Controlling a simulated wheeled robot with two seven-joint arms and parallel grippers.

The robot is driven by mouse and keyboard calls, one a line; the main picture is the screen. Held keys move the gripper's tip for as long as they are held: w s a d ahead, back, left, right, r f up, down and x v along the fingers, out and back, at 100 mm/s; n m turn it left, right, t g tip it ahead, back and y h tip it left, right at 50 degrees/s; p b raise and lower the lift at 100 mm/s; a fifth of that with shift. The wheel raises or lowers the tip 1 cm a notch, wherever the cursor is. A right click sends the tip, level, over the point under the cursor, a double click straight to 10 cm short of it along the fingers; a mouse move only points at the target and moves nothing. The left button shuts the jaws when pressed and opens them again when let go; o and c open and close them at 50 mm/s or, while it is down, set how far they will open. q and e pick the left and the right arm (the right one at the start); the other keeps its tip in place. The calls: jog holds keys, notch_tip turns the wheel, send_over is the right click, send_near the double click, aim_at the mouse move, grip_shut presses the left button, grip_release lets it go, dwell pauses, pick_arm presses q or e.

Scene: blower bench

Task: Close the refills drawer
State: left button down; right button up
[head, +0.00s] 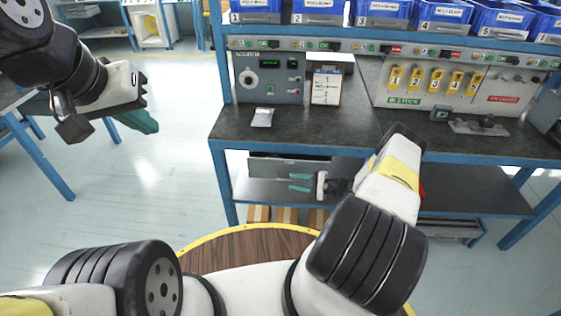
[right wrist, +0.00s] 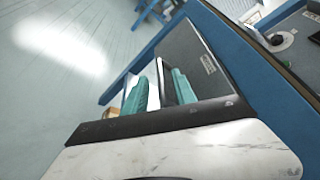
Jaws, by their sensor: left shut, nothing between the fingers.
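The refills drawer appears to be the grey drawer front (head: 262,168) under the left part of the bench top. In the right wrist view, a grey panel with a small label (right wrist: 205,55) seems to be the same front. How far it stands out is unclear. My right gripper (head: 292,182) is low at this front, its two teal fingers apart. In the right wrist view the gripper (right wrist: 160,92) has a dark bar, perhaps a handle, near or between its fingers; contact cannot be told. My left gripper (head: 150,124) is shut and empty in the air at left, far from the drawer.
The dark bench top (head: 330,128) carries a silver packet (head: 262,117) and a control box (head: 270,78). Blue bins (head: 382,12) line the shelf above. A lower shelf (head: 470,198) lies beneath. A round wooden surface (head: 240,248) is in front. Open floor lies left.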

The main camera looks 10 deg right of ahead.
aim_at(291, 180)
jog(key=shift+x, duration=1.9)
grip_shut()
